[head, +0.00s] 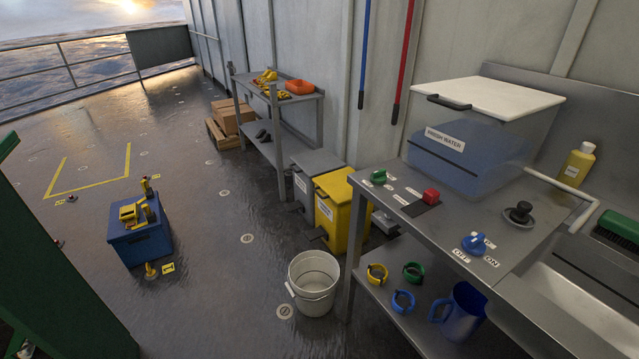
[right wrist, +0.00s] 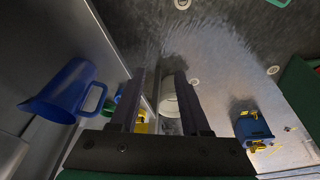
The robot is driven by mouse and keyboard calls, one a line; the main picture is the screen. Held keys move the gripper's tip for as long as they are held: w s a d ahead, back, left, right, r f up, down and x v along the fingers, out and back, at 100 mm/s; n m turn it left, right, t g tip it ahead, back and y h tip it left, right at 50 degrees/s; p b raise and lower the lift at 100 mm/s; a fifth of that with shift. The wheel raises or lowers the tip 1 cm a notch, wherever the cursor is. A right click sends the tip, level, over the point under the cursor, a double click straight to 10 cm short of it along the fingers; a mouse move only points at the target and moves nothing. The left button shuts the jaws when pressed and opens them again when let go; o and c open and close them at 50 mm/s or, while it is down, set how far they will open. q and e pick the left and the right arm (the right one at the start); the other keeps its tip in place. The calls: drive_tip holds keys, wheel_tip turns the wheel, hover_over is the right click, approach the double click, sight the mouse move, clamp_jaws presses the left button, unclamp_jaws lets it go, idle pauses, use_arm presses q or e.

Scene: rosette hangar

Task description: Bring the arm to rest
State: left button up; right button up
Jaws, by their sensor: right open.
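My right gripper (right wrist: 162,75) shows in the right wrist view with its two dark fingers apart and nothing between them. The white bucket (right wrist: 168,102) appears beyond the gap between the fingers, on the floor. The blue jug (right wrist: 66,90) is to the left of the fingers in that view, apart from them. Neither gripper shows in the head view, and my left gripper is in no view.
The steel counter (head: 410,195) at right carries a clear water tank (head: 470,150) and knobs; its lower shelf holds the jug (head: 461,312) and coloured rings. The bucket (head: 313,284), yellow bin (head: 334,212), blue box (head: 140,238) and green structure (head: 60,270) stand around open floor.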

drive_tip(key=s+f+g+p, duration=0.1)
drive_tip(key=s+f, duration=0.2)
drive_tip(key=f, duration=0.6)
drive_tip(key=s+f+p, duration=0.1)
drive_tip(key=s+f, duration=0.2)
drive_tip(key=f, duration=0.7)
drive_tip(key=s+d+f, duration=0.1)
drive_tip(key=s+f, duration=0.3)
drive_tip(key=s, duration=0.3)
drive_tip(key=s+d+f+g, duration=0.1)
drive_tip(key=s+d+f, duration=0.1)
drive_tip(key=s+f, duration=0.2)
drive_tip(key=s+p, duration=0.1)
drive_tip(key=s, duration=0.2)
drive_tip(key=shift+f, duration=0.4)
